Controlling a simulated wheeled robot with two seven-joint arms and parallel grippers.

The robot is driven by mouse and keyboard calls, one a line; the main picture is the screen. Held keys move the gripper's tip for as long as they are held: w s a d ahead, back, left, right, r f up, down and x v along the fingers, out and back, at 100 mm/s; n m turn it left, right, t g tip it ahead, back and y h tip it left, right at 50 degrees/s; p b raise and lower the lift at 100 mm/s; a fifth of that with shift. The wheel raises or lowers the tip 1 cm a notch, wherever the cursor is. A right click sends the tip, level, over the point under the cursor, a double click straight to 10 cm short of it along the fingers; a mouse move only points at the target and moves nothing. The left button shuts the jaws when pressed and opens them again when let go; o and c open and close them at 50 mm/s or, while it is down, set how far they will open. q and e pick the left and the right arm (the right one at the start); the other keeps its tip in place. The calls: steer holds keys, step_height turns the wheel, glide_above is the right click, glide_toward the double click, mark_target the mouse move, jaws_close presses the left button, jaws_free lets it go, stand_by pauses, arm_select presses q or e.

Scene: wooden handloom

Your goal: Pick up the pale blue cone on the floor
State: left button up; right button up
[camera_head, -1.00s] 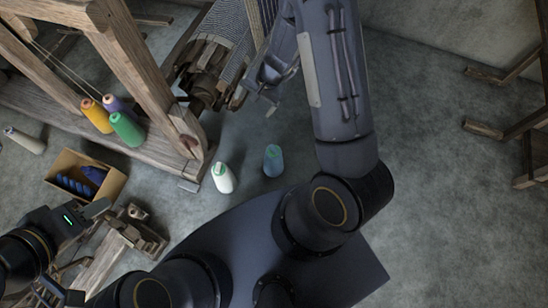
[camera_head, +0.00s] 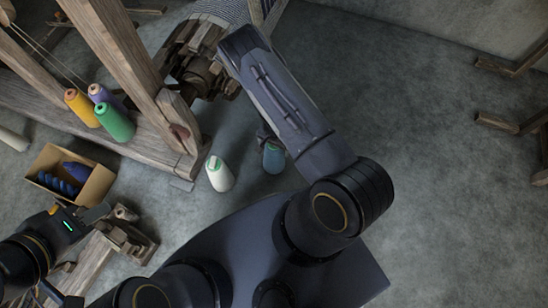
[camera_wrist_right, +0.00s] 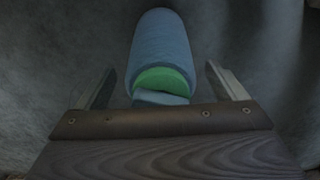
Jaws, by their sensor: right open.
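The pale blue cone (camera_head: 273,160) stands on the grey floor, just right of the white cone, partly hidden by my right gripper in the head view. My right gripper (camera_head: 266,136) is at the top of the cone. In the right wrist view the blue cone (camera_wrist_right: 160,52), with its green tip, lies between the two spread fingers of my right gripper (camera_wrist_right: 160,88), with a gap on each side.
A white cone (camera_head: 219,174) stands close beside the blue one. Yellow, purple and green cones (camera_head: 115,123) sit on the loom's beam. A cardboard box (camera_head: 95,190) with dark blue items is at the left. Wooden stands are at the right; the floor between is free.

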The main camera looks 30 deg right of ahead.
steer(key=shift+f, duration=0.7)
steer(key=c, duration=1.7)
